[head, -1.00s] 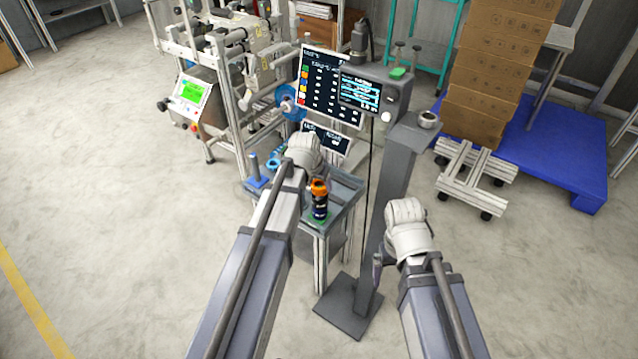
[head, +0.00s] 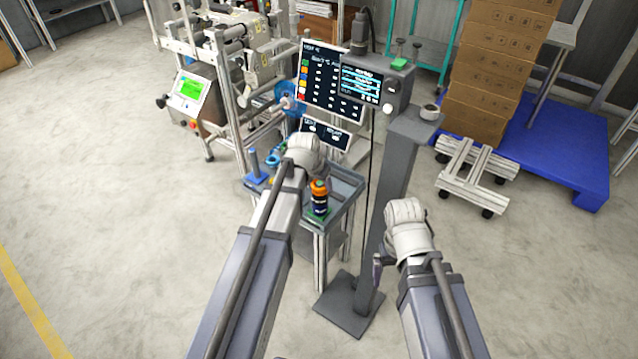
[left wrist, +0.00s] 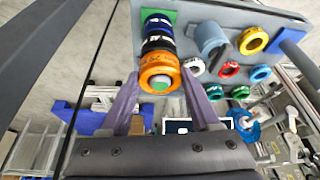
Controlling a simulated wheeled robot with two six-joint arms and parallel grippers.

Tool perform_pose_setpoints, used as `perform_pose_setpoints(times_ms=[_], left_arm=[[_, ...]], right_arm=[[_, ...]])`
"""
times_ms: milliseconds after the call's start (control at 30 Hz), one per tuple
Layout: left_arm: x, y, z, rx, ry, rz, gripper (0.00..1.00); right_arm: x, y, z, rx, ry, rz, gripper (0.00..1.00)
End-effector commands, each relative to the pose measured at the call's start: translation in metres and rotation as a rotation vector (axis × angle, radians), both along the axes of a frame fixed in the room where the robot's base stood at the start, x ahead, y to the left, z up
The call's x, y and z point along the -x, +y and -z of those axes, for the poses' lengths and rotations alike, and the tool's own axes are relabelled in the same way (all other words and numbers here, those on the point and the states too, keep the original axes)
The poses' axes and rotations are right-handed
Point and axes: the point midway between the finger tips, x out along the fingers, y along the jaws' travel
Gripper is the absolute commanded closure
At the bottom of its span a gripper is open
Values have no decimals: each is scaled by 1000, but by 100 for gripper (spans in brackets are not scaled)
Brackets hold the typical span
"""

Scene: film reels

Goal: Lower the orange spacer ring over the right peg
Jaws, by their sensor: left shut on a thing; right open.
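The orange spacer ring (left wrist: 160,72) is between the two purple fingers of my left gripper (left wrist: 161,84), which is shut on it. In the left wrist view the green tip of the right peg (left wrist: 161,83) shows inside the ring's hole, so the ring appears to be around the peg. Below it, black and blue rings (left wrist: 158,30) are stacked on the green base (left wrist: 146,14). In the head view the orange ring (head: 319,187) is at the top of this dark stack (head: 319,204). My right gripper (head: 378,268) is open and empty, right of the stand.
The grey table (head: 347,190) also carries a blue peg (head: 254,164) at its left. Several loose rings lie on it, including a yellow ring (left wrist: 252,40) and a red ring (left wrist: 228,70). A grey stand (head: 392,185) with screens rises right of the table.

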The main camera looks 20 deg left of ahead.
Motion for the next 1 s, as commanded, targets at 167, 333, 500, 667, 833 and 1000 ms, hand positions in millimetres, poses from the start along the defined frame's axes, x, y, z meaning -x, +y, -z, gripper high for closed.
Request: perform_pose_setpoints(times_ms=[167, 333, 500, 667, 833, 1000], left_arm=[[0, 0, 0, 0, 0, 0, 21], [0, 0, 0, 0, 0, 0, 2], [0, 0, 0, 0, 0, 0, 2], [1, 0, -2, 0, 0, 0, 2], [4, 1, -12, 0, 0, 0, 2], [12, 2, -31, 0, 0, 0, 2]], right_arm=[[0, 0, 0, 0, 0, 0, 1], [0, 0, 0, 0, 0, 0, 1], [0, 0, 0, 0, 0, 0, 1], [0, 0, -2, 0, 0, 0, 1], [0, 0, -12, 0, 0, 0, 1], [0, 0, -31, 0, 0, 0, 1]])
